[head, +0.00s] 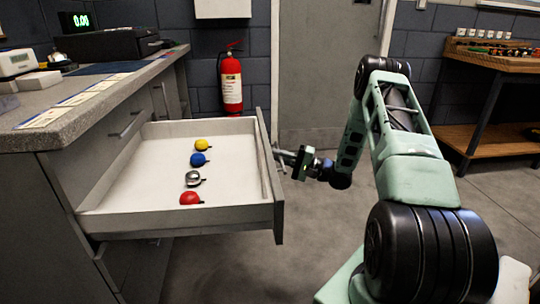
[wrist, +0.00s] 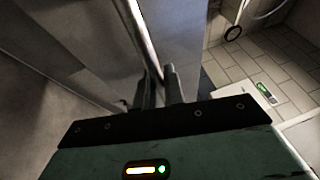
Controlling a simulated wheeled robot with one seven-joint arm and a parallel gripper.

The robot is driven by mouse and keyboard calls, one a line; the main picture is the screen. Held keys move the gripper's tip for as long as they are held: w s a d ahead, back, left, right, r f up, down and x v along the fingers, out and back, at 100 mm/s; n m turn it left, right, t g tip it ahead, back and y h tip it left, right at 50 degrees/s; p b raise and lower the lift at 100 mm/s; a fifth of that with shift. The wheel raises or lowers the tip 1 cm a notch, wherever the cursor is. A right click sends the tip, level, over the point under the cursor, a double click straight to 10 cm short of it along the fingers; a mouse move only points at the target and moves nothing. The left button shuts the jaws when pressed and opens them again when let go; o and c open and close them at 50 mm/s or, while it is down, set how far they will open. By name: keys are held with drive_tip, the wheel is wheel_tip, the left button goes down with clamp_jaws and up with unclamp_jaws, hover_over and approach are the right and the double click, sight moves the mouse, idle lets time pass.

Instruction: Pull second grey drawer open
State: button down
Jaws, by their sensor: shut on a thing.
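A grey drawer (head: 180,222) stands well out from the bench cabinet (head: 45,200) in the head view. Several bicycle bells lie in a row inside it: yellow (head: 202,145), blue (head: 200,159), silver (head: 193,178) and red (head: 190,198). My gripper (head: 281,160) is at the outer side of the drawer front (head: 264,150). In the wrist view its fingers (wrist: 160,88) are shut on the drawer's bar handle (wrist: 142,35). The fingertips and the handle are small in the head view. Further drawers below are partly hidden by the open one.
A red fire extinguisher (head: 231,82) hangs on the wall behind the drawer. A grey door (head: 325,70) is at the back. A wooden workbench (head: 500,62) stands at the right. The floor (head: 310,230) beside the drawer is clear.

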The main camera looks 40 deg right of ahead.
drive_tip(key=shift+s+d, duration=0.1)
drive_tip(key=shift+d, duration=0.05)
drive_tip(key=c, duration=1.5)
unclamp_jaws()
drive_tip(key=p+v, duration=0.2)
drive_tip(key=v, duration=1.5)
drive_tip(key=shift+s, duration=0.2)
drive_tip(key=shift+d+f, duration=0.1)
